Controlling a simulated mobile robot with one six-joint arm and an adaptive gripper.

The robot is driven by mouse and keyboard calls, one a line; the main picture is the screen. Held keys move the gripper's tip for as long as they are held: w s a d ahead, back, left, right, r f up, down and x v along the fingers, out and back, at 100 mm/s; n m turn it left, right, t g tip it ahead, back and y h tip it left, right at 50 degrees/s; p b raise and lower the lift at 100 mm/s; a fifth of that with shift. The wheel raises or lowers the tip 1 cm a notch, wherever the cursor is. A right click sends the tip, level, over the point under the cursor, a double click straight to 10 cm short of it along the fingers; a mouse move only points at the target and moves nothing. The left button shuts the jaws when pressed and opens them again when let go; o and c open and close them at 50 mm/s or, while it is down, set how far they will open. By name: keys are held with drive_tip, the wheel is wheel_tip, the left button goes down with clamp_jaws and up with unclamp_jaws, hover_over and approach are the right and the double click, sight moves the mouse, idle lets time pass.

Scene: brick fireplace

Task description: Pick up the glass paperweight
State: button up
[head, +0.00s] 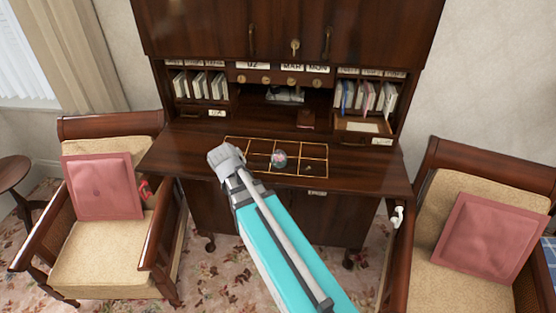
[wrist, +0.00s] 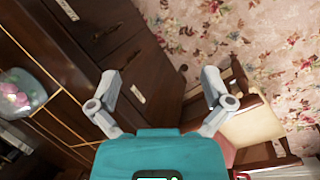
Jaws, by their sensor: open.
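The glass paperweight (head: 279,158) is a small clear dome with pink inside. It sits on the desk's fold-down writing surface (head: 365,172), within a yellow-lined grid (head: 317,152). In the wrist view the paperweight (wrist: 18,95) is at the far left, partly cut off by the frame edge. My arm reaches up from the bottom in the head view, and its end is left of the paperweight, apart from it. My gripper (wrist: 162,82) is open and empty in the wrist view, with its fingers spread over the desk's front and the floor. Its fingertips are hidden in the head view.
Wooden armchairs with pink cushions stand left (head: 103,186) and right (head: 489,238) of the desk. Pigeonholes with books and papers rise behind the writing surface. A small dark object (head: 308,168) lies in the grid, right of the paperweight. Patterned carpet (head: 215,270) covers the floor.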

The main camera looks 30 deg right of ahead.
drive_tip(key=w+d+r+n+h+b, duration=0.1)
drive_tip(key=w+d+r+n+h, duration=0.1)
drive_tip(key=w+d+n+h, duration=0.25)
drive_tip(key=n+g+h+b, duration=0.1)
drive_tip(key=n+h, duration=0.4)
drive_tip(key=n, duration=0.1)
approach(273, 155)
drive_tip(key=shift+s+d+f+y, duration=0.1)
drive_tip(key=shift+d+f+y, duration=0.15)
drive_tip(key=shift+f, duration=0.45)
drive_tip(key=shift+w+r+n+g+h, duration=0.3)
drive_tip(key=shift+r+n+h, duration=0.1)
drive_tip(key=shift+r+n, duration=0.15)
drive_tip(key=shift+b+x, duration=1.75)
drive_tip(key=shift+x, duration=2.5)
drive_tip(key=shift+f, duration=0.1)
